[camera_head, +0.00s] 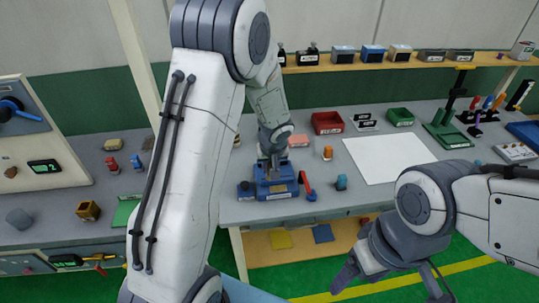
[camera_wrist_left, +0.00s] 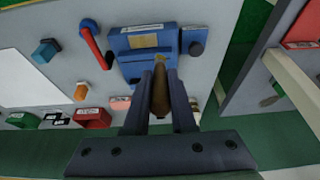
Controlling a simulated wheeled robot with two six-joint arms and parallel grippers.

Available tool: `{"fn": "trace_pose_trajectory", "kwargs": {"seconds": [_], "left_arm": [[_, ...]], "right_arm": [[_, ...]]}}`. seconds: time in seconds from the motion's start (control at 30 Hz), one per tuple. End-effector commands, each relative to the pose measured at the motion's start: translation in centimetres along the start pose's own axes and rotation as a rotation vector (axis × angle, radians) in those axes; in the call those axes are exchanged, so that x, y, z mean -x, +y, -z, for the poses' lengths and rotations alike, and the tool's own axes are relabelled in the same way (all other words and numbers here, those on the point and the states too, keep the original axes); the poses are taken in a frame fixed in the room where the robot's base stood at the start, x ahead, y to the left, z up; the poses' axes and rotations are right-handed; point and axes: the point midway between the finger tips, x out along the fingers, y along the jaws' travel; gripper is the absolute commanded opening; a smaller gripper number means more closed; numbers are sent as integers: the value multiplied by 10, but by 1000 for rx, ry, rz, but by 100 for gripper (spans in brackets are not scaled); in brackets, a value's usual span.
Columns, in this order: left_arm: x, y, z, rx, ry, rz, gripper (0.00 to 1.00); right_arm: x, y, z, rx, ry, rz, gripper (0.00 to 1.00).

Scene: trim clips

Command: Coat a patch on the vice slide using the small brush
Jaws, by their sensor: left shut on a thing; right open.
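The blue vice (camera_head: 275,188) stands near the front edge of the bench, and it also shows in the left wrist view (camera_wrist_left: 140,42). A tan patch (camera_wrist_left: 143,41) shows on its blue top. My left gripper (camera_head: 268,158) is directly above the vice. In the left wrist view my left gripper (camera_wrist_left: 160,78) is shut on a brown handle (camera_wrist_left: 160,97), which appears to be the small brush. My right gripper (camera_head: 392,283) is open and empty, low in front of the bench.
A red-handled lever (camera_head: 308,187) and a small blue block (camera_head: 341,182) are right of the vice. A white sheet (camera_head: 385,158) lies farther right. Red (camera_head: 327,122) and green (camera_head: 400,117) bins stand behind. A side panel (camera_head: 35,140) is at the left.

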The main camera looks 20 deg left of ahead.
Motion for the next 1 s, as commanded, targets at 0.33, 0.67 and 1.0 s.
{"fn": "trace_pose_trajectory", "kwargs": {"seconds": [0.33,0.67,1.0], "left_arm": [[28,2,10,-2,2,-2,0],[28,2,10,-2,1,-2,0],[27,2,10,-2,1,-2,0]], "right_arm": [[22,-2,1,4,0,0,75],[22,-2,1,4,0,0,75],[22,-2,1,4,0,0,75]]}}
